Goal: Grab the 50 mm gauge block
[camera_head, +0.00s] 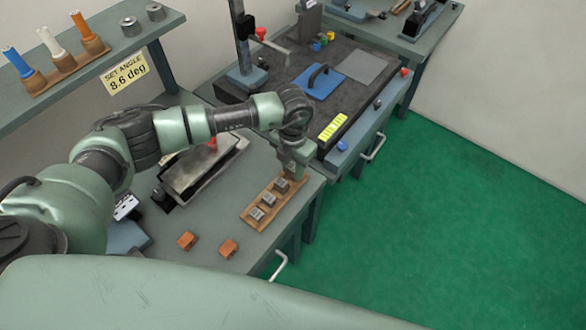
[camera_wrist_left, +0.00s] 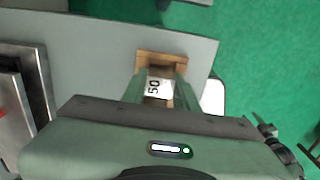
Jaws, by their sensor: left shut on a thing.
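The 50 mm gauge block (camera_wrist_left: 159,86), a pale metal block marked "50", sits between the two fingers of my left gripper (camera_wrist_left: 160,90) in the left wrist view. The fingers are shut on its sides. In the head view my left gripper (camera_head: 296,172) points down at the far end of a wooden rack (camera_head: 248,222), and the held block cannot be made out there. The rack also shows in the wrist view (camera_wrist_left: 162,60). I cannot tell whether the block is clear of the rack. My right gripper is not in view.
Other metal blocks (camera_head: 269,199) stand in the rack. Two orange-brown blocks (camera_head: 187,240) lie nearer on the bench. A metal fixture (camera_head: 200,165) stands left of the rack. A dark plate with a blue piece (camera_head: 318,82) lies beyond. Open green floor (camera_head: 430,210) is to the right.

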